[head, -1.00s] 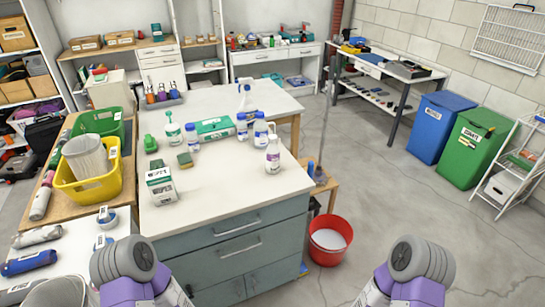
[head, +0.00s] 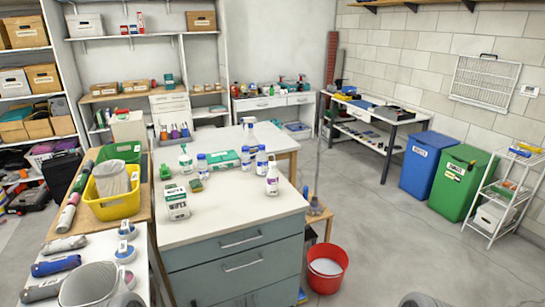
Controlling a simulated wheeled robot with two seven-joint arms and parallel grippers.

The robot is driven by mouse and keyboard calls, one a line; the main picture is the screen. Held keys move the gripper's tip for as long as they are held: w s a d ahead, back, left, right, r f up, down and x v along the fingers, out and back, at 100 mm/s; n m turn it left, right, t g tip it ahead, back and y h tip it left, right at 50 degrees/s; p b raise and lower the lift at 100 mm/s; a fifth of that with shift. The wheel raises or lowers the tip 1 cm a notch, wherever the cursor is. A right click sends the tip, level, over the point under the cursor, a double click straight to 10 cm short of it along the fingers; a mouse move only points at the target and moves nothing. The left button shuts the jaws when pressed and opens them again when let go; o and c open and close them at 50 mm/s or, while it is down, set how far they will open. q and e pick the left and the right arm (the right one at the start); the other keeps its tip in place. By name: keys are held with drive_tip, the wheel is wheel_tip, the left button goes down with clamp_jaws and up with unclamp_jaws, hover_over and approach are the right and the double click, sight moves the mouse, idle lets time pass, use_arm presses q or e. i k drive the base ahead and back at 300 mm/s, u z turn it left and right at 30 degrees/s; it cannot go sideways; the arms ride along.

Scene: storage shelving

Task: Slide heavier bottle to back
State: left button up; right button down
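Several bottles stand upright on the white worktop (head: 232,207). A white bottle with a purple label (head: 272,180) is nearest the worktop's right edge. Blue-capped white bottles stand at the left (head: 202,168), in the middle (head: 245,158) and just behind the purple-labelled one (head: 261,162). A green-topped spray bottle (head: 186,163) and a small green bottle (head: 165,172) are at the left. Which bottle is heavier cannot be told by sight. Neither of my grippers is in view; only bits of my arms show at the bottom edge.
A white carton (head: 177,204), a sponge (head: 196,186) and a teal box (head: 223,160) share the worktop. Its front right is clear. A yellow basket (head: 112,207) stands left, a red bucket (head: 325,270) on the floor at right. Open floor lies right.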

sight(271, 177)
drive_tip(key=z, duration=0.35)
drive_tip(key=i, duration=0.4)
drive_tip(key=z, duration=0.95)
drive_tip(key=i, duration=1.1)
drive_tip(key=u, duration=0.65)
drive_tip(key=i, duration=0.85)
drive_tip(key=u, duration=0.9)
